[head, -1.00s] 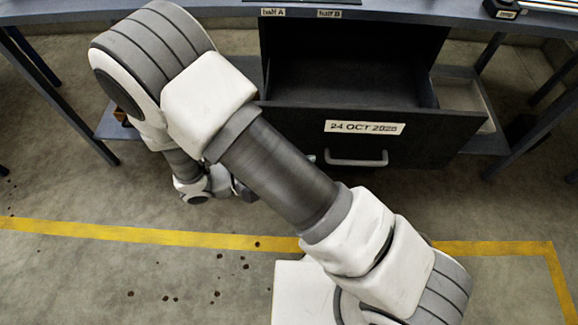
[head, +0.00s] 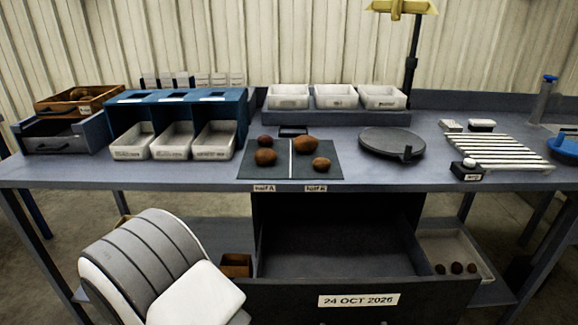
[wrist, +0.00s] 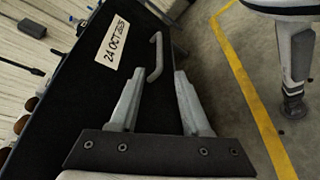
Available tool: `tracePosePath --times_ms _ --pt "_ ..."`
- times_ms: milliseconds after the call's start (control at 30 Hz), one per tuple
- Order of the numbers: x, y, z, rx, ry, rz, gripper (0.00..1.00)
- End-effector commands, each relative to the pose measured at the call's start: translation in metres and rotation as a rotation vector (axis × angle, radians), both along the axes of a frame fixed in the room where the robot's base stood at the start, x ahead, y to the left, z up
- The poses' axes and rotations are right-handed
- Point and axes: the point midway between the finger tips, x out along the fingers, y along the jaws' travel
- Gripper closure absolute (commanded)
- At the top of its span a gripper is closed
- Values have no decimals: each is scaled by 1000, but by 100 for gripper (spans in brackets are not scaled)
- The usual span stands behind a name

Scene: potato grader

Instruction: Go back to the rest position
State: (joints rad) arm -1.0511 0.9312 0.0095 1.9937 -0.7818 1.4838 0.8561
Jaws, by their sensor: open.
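My gripper (wrist: 158,76) is open and empty in the wrist view, its two fingers apart. The dark drawer front (wrist: 92,80), with its "24 OCT 2026" label and pale bar handle (wrist: 155,58), lies just beyond the fingertips. I cannot tell the exact gap, but the fingers are not closed on the handle. In the head view the drawer (head: 335,250) stands pulled out under the table and looks empty inside. Part of my arm (head: 165,265) shows at the lower left. My gripper is outside the head view.
The table (head: 215,175) carries a dark mat (head: 290,172) with several potatoes, a blue bin rack (head: 180,100), white trays (head: 335,96), a round dark plate (head: 391,141) and a slatted rack (head: 497,152). A yellow floor line (wrist: 250,95) crosses clear floor.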

Motion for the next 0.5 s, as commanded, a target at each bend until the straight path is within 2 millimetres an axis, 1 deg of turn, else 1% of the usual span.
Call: tracePosePath --times_ms 233,500 --pt "8 -26 44 210 44 -192 53" --pt "8 -59 93 502 61 -380 53"
